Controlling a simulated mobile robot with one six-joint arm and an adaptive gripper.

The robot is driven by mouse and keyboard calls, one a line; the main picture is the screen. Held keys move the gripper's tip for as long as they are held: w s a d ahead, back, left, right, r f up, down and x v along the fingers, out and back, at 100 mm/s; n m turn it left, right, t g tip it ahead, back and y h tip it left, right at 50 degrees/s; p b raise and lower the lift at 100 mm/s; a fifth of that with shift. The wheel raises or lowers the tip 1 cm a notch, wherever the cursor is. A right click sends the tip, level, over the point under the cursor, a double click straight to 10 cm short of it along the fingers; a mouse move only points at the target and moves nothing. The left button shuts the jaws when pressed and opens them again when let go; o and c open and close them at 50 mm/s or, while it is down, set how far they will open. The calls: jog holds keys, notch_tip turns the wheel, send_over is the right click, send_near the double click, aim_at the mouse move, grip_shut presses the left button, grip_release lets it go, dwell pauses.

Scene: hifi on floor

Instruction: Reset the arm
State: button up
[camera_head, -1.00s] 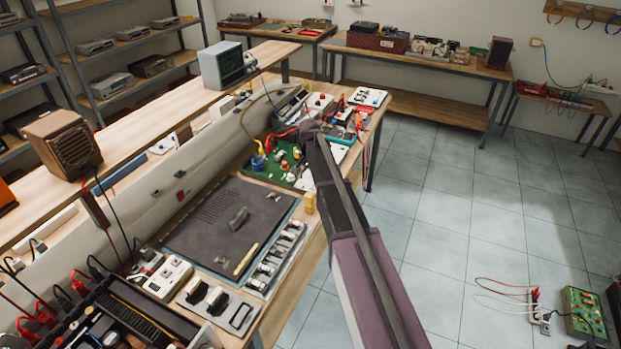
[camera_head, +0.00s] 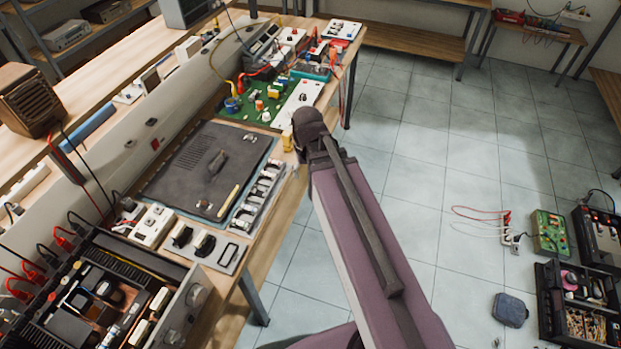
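My arm rises from the bottom of the head view, with a purple-grey link and a dark joint at its upper end beside the workbench (camera_head: 262,262). The dark joint shows over the floor close to the bench's right edge; I cannot tell whether it touches the bench. My gripper is not in view, so its fingers and anything in them are hidden.
The bench holds a dark mat (camera_head: 180,190), a green circuit board (camera_head: 252,104), a white switch box (camera_head: 152,226) and an open black case (camera_head: 62,262). Tiled floor between is clear.

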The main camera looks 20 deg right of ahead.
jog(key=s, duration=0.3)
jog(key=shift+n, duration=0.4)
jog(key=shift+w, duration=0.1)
